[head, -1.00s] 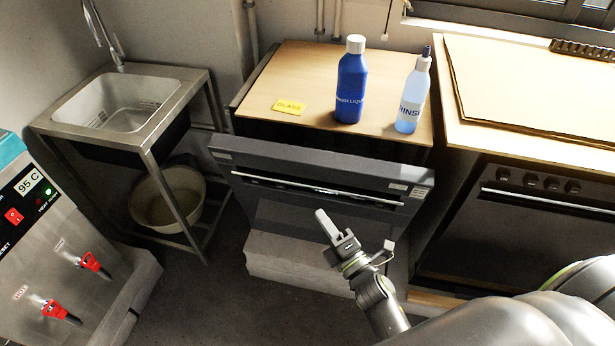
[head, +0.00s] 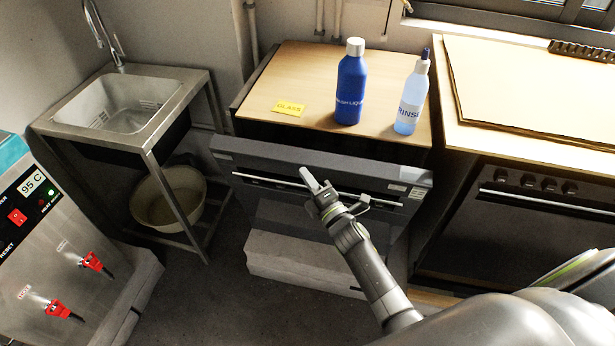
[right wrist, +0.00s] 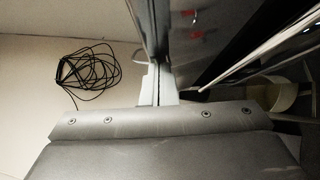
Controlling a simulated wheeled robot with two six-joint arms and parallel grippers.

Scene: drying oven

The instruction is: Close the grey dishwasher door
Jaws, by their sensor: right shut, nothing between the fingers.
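The grey dishwasher door (head: 390,180) stands under the wooden counter in the head view, partly open. Its top leans out towards me, leaving a dark gap behind it. A long metal handle bar runs across its front. My right gripper (head: 310,180) is shut and empty, in front of the door near the middle of the handle, partly covering it. In the right wrist view the shut fingers (right wrist: 158,85) point at the dark door panel, with the shiny handle bar to the right. I cannot tell whether they touch the door. My left gripper is not in view.
A blue bottle (head: 350,85), a rinse bottle (head: 411,95) and a yellow label (head: 288,108) are on the counter (head: 290,70). A sink (head: 120,105) with a bin (head: 168,198) below stands left. An oven (head: 550,220) stands right. A water boiler (head: 50,250) is front left.

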